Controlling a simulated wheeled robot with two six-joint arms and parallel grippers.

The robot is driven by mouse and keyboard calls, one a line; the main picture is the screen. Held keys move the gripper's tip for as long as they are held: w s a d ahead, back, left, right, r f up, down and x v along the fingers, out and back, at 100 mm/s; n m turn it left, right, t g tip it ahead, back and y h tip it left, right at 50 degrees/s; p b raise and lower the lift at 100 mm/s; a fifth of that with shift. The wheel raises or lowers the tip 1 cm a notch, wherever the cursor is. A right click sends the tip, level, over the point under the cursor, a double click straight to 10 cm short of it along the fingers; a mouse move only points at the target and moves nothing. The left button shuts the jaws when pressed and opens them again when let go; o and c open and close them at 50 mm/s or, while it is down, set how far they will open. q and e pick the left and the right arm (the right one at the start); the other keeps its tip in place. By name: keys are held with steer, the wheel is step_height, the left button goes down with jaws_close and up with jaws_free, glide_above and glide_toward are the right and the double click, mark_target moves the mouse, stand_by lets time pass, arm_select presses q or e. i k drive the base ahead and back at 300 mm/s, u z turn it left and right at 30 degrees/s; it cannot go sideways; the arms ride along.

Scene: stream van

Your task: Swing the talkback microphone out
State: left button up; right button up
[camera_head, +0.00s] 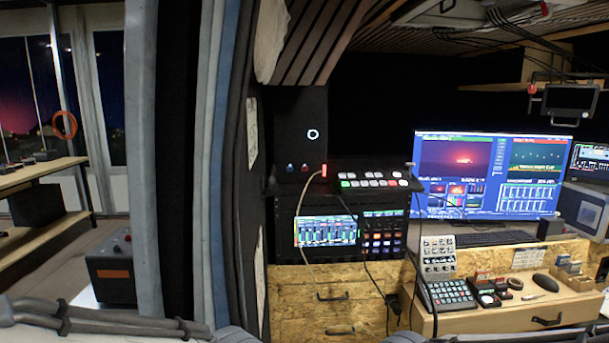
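I cannot clearly pick out the talkback microphone. A thin dark curved stem (419,288) rises beside the keypad at the desk's left end, with a small dark tip near the switcher panel; whether it is the microphone or a cable I cannot tell. Neither of my grippers shows. Only grey-black arm-like parts cross the bottom edge.
A rack (285,235) holds a lit switcher panel (375,180). A wide monitor (470,180) stands behind the wooden desk (520,316), with a keypad (448,294) on it. Curtains (205,160) hang close on the left; a wooden shelf (40,170) stands beyond.

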mark_target(272, 184)
steer(key=z, duration=1.3)
steer(key=i, duration=1.05)
steer(key=u, duration=0.2)
